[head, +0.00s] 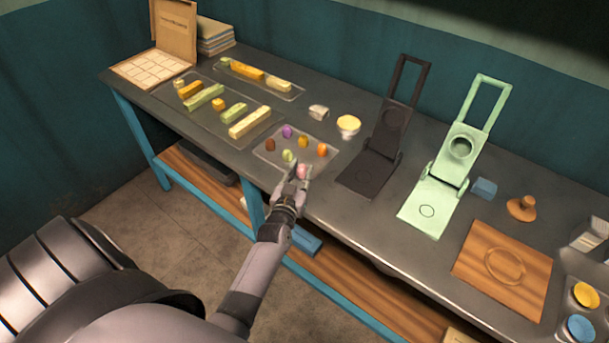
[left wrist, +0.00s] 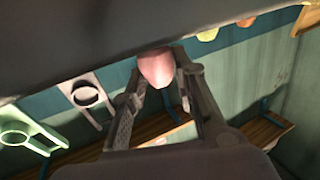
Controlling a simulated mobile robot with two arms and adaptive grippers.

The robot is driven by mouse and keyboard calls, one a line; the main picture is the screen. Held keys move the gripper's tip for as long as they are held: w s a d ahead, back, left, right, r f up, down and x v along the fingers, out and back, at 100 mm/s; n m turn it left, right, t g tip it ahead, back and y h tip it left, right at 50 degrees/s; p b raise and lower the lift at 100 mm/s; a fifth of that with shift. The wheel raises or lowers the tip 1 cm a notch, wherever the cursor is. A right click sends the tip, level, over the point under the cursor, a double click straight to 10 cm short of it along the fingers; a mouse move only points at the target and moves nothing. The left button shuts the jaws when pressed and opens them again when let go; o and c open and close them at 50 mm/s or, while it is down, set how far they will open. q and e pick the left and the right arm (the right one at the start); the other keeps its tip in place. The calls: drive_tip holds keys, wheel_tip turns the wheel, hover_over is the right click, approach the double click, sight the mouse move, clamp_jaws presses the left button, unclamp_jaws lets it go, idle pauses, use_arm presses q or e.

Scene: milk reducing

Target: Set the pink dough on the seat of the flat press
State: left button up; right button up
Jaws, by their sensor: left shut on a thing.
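The pink dough (head: 303,171) is a small rounded lump at the front edge of the clear dough tray (head: 262,154). My left gripper (head: 298,173) is shut on it. In the left wrist view the pink dough (left wrist: 157,69) sits between the fingertips (left wrist: 160,82), close to the dark tabletop; I cannot tell whether it still touches the tray. To the right stand a dark press (head: 362,180) and a pale green press (head: 427,211). I cannot tell which is the flat press. My right gripper is not in view.
Several other dough lumps, including a purple one (head: 287,131) and a green one (head: 288,156), lie on the tray. A yellow-topped cup (head: 348,125) stands behind. A blue block (head: 484,188), wooden stamp (head: 522,207) and wooden board (head: 503,267) are right of the green press.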

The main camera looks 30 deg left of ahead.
use_arm(q)
drive_tip(key=w+b, duration=0.1)
drive_tip(key=w+f, duration=0.1)
drive_tip(key=w+a+b, duration=0.1)
drive_tip(key=shift+w+f+b, duration=0.15)
drive_tip(key=shift+w+b, duration=0.05)
drive_tip(key=shift+b, duration=0.1)
drive_tip(key=shift+w+a, duration=0.15)
drive_tip(key=shift+w, duration=0.15)
drive_tip(key=shift+s, duration=0.1)
drive_tip(key=shift+f, duration=0.2)
drive_tip(key=o, duration=0.9)
drive_tip(key=shift+o, duration=0.2)
drive_tip(key=shift+b, duration=0.3)
